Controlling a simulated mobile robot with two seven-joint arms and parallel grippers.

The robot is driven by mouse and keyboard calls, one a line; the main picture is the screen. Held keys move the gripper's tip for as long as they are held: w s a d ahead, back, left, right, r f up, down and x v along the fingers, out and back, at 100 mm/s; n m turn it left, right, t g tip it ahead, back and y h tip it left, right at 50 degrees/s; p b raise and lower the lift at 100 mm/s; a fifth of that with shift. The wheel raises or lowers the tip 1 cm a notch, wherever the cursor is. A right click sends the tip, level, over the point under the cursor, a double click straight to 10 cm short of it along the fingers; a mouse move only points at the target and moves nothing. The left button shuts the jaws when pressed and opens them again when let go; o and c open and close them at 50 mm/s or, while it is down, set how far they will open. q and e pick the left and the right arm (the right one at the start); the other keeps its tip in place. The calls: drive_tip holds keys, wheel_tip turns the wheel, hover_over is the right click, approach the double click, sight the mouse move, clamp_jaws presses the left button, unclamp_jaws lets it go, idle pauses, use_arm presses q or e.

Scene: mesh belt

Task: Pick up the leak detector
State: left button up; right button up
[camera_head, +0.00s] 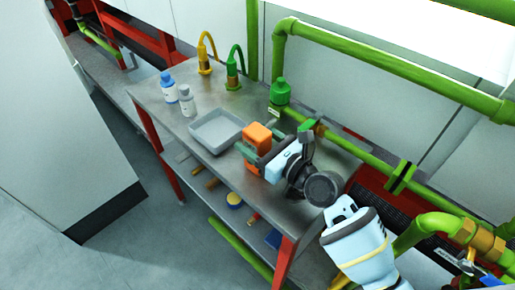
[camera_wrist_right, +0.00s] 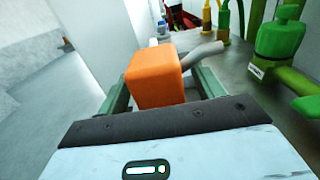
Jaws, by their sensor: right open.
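The leak detector appears to be the orange block-shaped thing (camera_head: 257,132) at the near part of the grey bench. It also shows large in the right wrist view (camera_wrist_right: 154,80). My right gripper (camera_head: 260,143) reaches it from the front right. Its green fingers are open, one on each side of the orange block; in the wrist view (camera_wrist_right: 155,97) whether they touch it cannot be told. The lower part of the block is hidden by the gripper body. My left gripper is not in view.
A grey tray (camera_head: 217,130) lies just left of the orange block. Two small bottles (camera_head: 187,101) stand at the bench's far left. Green pipes (camera_head: 345,150) run behind my right arm.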

drive_tip(key=c, duration=1.2)
drive_tip(key=shift+r, duration=0.1)
drive_tip(key=shift+c, duration=0.2)
